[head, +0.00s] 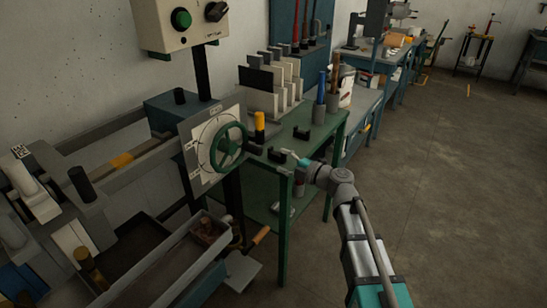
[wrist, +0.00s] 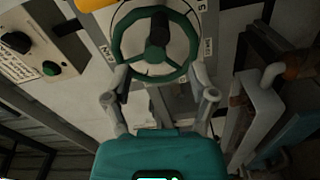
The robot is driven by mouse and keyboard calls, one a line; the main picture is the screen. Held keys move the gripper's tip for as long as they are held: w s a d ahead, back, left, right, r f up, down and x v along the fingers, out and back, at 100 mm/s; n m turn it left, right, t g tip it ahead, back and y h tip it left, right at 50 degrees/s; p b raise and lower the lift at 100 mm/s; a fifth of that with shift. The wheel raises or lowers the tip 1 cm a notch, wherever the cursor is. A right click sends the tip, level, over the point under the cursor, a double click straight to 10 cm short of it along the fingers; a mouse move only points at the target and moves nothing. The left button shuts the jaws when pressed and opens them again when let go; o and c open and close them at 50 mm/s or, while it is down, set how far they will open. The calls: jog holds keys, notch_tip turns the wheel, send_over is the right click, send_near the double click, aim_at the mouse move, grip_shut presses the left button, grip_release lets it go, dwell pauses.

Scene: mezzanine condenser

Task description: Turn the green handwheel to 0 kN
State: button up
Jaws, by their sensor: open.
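The green handwheel (head: 229,147) is mounted upright on a white dial plate (head: 191,165) with a dark scale arc and small labels. The label figures are too small to read surely.
A control box (head: 180,22) with a green button hangs above the wheel. A green table (head: 315,140) behind it carries upright plates, black blocks and tool holders. A grey tray (head: 152,270) sits at lower left. The floor (head: 440,170) at right is clear.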

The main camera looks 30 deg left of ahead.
jog(key=shift+d, duration=0.5)
